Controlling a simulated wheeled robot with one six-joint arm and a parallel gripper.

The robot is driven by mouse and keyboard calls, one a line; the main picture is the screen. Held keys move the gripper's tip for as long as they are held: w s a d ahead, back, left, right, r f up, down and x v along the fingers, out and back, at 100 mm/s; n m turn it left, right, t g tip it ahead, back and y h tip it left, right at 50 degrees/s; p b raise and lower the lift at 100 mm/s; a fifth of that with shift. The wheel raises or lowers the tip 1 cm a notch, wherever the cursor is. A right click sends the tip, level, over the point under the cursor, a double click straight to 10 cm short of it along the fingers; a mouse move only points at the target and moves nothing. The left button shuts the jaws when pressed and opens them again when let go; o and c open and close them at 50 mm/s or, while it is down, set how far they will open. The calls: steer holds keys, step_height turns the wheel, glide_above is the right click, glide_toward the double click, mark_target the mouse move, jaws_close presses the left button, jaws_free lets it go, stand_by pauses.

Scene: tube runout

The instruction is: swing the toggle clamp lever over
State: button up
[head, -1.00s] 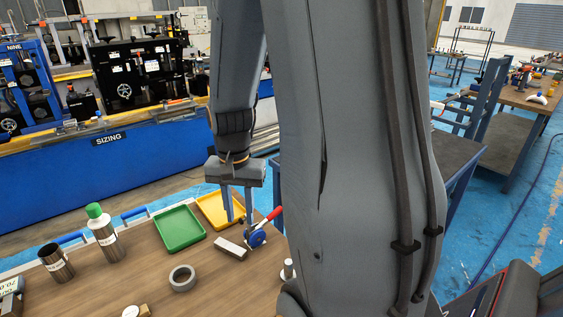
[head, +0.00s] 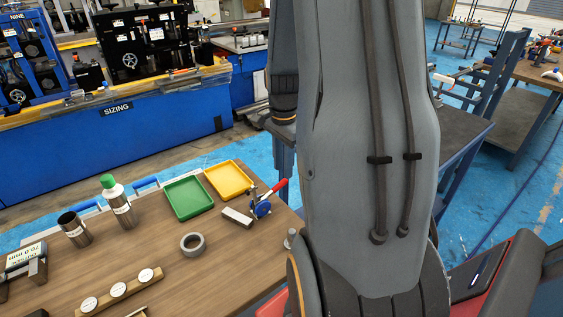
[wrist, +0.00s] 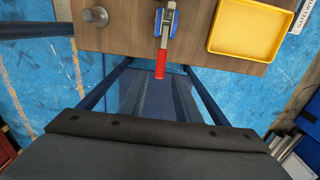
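The toggle clamp (head: 262,208) has a blue body and a red lever handle (head: 280,184). It stands near the right edge of the wooden table. In the head view the handle slants up to the right. In the wrist view the red handle (wrist: 161,64) points down the picture, past the table edge, and the blue clamp body (wrist: 166,22) is above it. Contact is not visible. In the head view my arm hides most of the gripper.
A grey metal block (head: 237,216) lies left of the clamp. Yellow (head: 228,194) and green trays (head: 188,213) lie behind it. A bottle (head: 122,212) and cup (head: 75,236) stand further left.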

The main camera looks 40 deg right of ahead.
mark_target(283, 180)
step_height(283, 180, down, 5)
steer(key=b, duration=0.3)
steer(key=shift+r+b, duration=0.1)
steer(key=shift+b, duration=0.25)
steer(key=shift+r+p, duration=0.25)
steer(key=shift+p, duration=0.05)
steer(key=shift+f, duration=0.1)
jaws_close()
